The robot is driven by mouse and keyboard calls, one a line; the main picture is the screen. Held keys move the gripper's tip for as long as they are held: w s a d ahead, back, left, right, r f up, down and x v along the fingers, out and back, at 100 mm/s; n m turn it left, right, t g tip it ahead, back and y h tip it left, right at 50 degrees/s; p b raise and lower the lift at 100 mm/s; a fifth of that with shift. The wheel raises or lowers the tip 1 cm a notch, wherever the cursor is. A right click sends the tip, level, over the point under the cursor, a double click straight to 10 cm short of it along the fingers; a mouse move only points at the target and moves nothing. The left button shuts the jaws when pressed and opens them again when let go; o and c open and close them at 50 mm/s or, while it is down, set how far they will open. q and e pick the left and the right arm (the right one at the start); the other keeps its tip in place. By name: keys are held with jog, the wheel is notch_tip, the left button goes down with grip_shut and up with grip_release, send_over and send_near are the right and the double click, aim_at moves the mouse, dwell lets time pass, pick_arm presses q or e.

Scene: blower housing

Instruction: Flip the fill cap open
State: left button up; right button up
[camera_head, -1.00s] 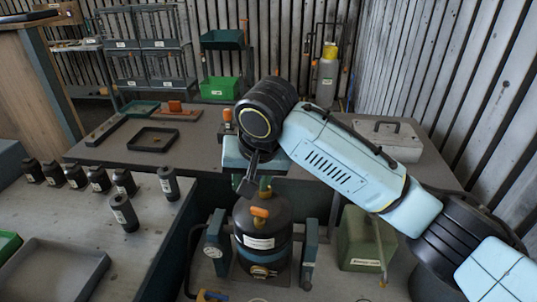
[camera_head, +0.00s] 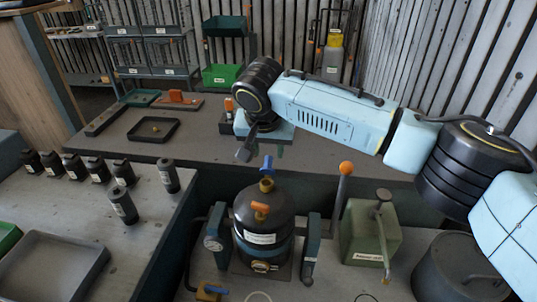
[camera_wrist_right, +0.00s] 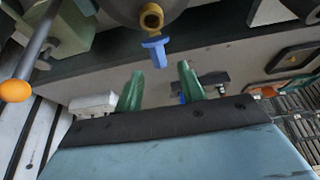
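The black tank (camera_head: 262,216) stands upright on the bench with a brass filler neck (camera_head: 267,185) on top. A blue fill cap (camera_head: 267,163) stands up above the neck at its far side. In the right wrist view the cap (camera_wrist_right: 155,50) sits beside the brass neck (camera_wrist_right: 151,17), whose round mouth shows dark and uncovered. My right gripper (camera_wrist_right: 158,84) has its two green fingers apart, with nothing held between them. It hangs beyond and above the cap, clear of it. My left gripper is in neither view.
An orange knob lever (camera_head: 346,168) rises to the right, near a green box (camera_head: 370,236). Several black canisters (camera_head: 97,170) stand at left. The back bench (camera_head: 180,165) is mostly clear near the front edge.

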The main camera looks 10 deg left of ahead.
aim_at(269, 157)
jog(key=shift+x, duration=1.7)
grip_shut()
jog(key=p, duration=0.2)
jog(key=shift+w+a+r+g+p, duration=0.1)
jog(key=shift+w+r+g+p, duration=0.3)
jog(key=shift+w+g, duration=0.3)
jog(key=shift+w, duration=0.1)
jog(key=shift+f+g+b, duration=0.4)
jog(key=shift+f+g, duration=0.1)
jog(key=shift+g, duration=0.2)
